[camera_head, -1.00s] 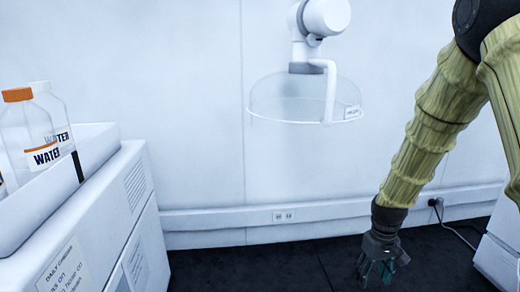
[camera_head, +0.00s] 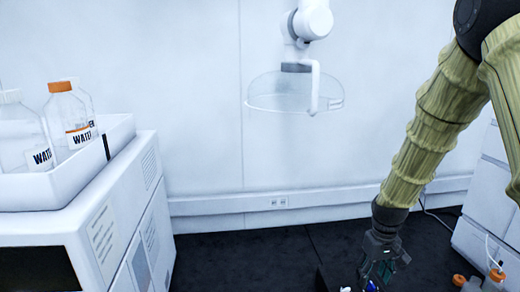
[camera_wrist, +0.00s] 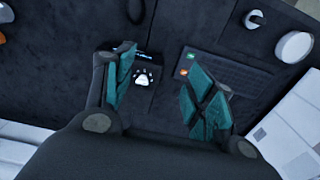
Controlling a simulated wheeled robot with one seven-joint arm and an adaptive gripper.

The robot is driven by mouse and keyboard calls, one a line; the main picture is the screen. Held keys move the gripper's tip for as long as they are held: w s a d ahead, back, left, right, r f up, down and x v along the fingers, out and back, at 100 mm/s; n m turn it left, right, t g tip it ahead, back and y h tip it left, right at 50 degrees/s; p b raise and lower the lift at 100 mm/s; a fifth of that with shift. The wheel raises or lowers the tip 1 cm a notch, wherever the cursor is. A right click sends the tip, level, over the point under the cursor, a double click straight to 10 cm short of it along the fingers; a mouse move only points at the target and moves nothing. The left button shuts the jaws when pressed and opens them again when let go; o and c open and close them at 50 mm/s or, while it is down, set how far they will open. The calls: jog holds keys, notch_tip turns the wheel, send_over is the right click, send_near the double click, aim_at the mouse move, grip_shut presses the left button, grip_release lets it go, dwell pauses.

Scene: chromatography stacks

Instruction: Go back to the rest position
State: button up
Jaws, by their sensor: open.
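My gripper (camera_head: 378,272) hangs from my yellow-sleeved arm at the lower right of the head view, pointing down over the dark surface. In the wrist view my gripper (camera_wrist: 158,95) shows two teal-padded fingers spread apart, with nothing held between them. Below and between the fingers, the wrist view shows a dark item with a white paw-like mark (camera_wrist: 143,79).
Water bottles (camera_head: 70,112) stand in a white tray (camera_head: 60,190) on a white instrument (camera_head: 125,225) at left. A clear fume hood (camera_head: 295,93) hangs from the wall. Orange-capped bottles (camera_head: 478,282) stand at lower right, beside a white cabinet (camera_head: 480,225).

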jog(key=s+a+f, duration=0.2)
jog(key=s+f, duration=0.4)
jog(key=f, duration=0.4)
jog(key=s+a+f, duration=0.2)
jog(key=s+f, duration=0.5)
jog(key=f, duration=0.4)
jog(key=s+a+f+m, duration=0.15)
jog(key=s+f, duration=0.25)
jog(key=s, duration=0.4)
jog(key=s+a+f, duration=0.2)
jog(key=s+f, duration=0.2)
jog(key=s, duration=0.3)
jog(key=s+a+f+m, duration=0.15)
jog(key=s+f, duration=0.25)
jog(key=s, duration=0.4)
notch_tip(320, 180, down, 11)
jog(key=n+b, duration=0.1)
jog(key=b, duration=1)
jog(key=shift+b, duration=0.3)
